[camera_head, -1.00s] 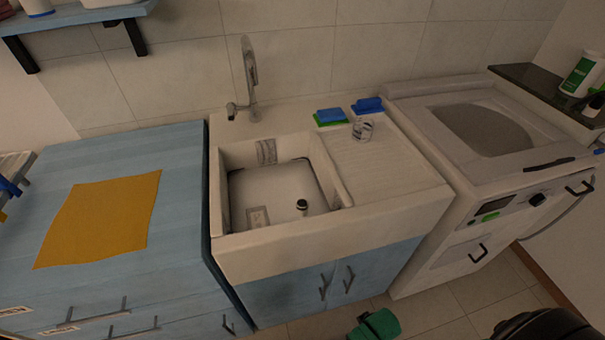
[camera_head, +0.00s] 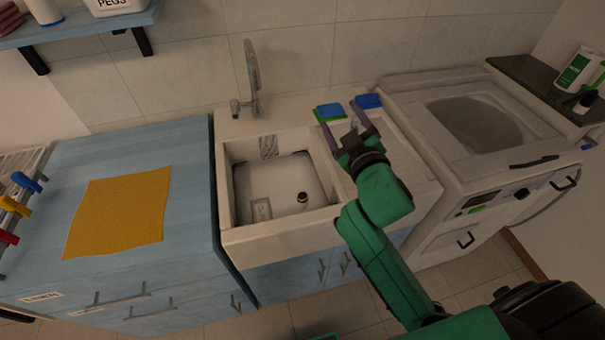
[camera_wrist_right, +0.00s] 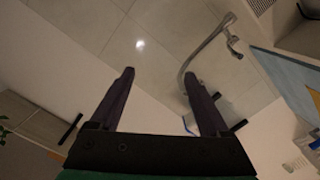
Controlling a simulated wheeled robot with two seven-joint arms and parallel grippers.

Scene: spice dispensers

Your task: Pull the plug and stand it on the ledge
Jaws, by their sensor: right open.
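The white sink (camera_head: 235,239) stands between the blue counter and the washing machine. A small dark plug (camera_head: 303,197) with a pale top is upright on the basin floor, towards the front right. The sink's pale rim and ribbed drainboard (camera_head: 407,165) surround the basin; the front rim (camera_head: 280,227) is bare. My right gripper (camera_head: 341,115) is open and empty over the drainboard, behind and right of the plug, apart from it. In the right wrist view its fingers (camera_wrist_right: 159,75) are spread with nothing between them; the plug does not show there. My left gripper is out of view.
A faucet (camera_head: 251,80) rises behind the basin and also shows in the right wrist view (camera_wrist_right: 190,62). Blue and green sponges (camera_head: 330,111) lie behind my right gripper, which mostly hides a clear glass. A yellow cloth (camera_head: 120,212) lies on the counter.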

